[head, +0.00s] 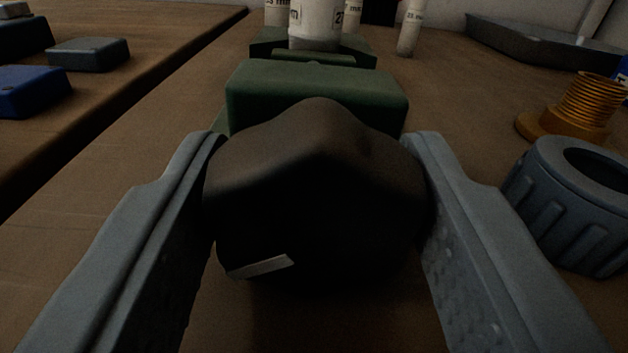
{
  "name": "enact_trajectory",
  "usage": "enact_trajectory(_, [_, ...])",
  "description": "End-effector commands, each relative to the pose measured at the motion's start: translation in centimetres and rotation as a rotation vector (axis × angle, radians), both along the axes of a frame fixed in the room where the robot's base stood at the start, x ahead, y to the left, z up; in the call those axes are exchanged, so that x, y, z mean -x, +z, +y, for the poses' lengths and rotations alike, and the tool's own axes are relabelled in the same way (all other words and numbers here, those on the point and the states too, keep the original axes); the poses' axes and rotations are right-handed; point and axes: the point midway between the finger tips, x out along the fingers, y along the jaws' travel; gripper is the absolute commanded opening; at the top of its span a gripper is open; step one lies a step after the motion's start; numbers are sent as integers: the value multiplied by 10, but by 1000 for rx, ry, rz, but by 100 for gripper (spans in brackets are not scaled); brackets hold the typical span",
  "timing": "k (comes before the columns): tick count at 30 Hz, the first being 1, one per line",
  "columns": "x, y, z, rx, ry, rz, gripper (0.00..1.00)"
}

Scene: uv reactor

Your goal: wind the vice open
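The green vice (316,90) stands in the middle of the head view, its long axis running away from me. A dark, faceted knob (315,200) is at its near end, with a short pale mark low on its left face. My gripper (318,150) has one grey finger on each side of the knob. Both fingers meet the knob's sides with no gap that I can see, so it looks shut on the knob. Farther back is the vice's other green part (270,42), with a white labelled cylinder (316,22) at it. The knob hides the screw.
A grey ribbed ring (570,205) lies close beside my right finger. Behind it is an orange threaded piece (580,108). A grey tray (555,45) is at the back right. Blue (30,90) and grey (88,54) blocks lie left, beyond a dark gap. White labelled cylinders (410,27) stand behind.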

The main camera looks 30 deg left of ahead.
Motion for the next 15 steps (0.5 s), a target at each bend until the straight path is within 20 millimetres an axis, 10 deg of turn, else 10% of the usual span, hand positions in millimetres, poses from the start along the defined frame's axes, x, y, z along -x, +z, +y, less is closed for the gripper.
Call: enact_trajectory(15, [0, 0, 0, 110, 0, -80, 24])
